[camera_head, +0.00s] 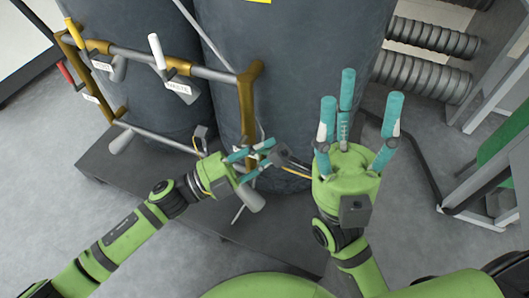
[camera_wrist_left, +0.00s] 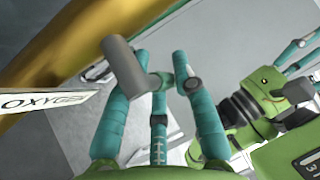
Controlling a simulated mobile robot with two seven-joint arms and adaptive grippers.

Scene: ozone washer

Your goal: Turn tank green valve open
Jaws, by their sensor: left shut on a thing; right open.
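My left gripper (camera_head: 255,155) is at the lower end of the brass and grey pipe frame, in front of the dark tank (camera_head: 290,70). Its teal fingers are closed around a small valve part beside a grey cylindrical fitting (camera_wrist_left: 124,66). That fitting also shows below the gripper in the head view (camera_head: 250,198). A white OXYGEN tag (camera_wrist_left: 45,101) hangs beside it. I cannot make out a green handle; the fingers cover much of the valve. My right gripper (camera_head: 348,118) is open and empty, fingers pointing up, right of the left one.
White (camera_head: 157,50), yellow (camera_head: 75,33) and red (camera_head: 65,71) valve handles sit on the pipe frame (camera_head: 205,72) at upper left. Ribbed hoses (camera_head: 430,75) and a metal frame (camera_head: 500,75) stand at right. A dark platform (camera_head: 110,165) lies under the tanks.

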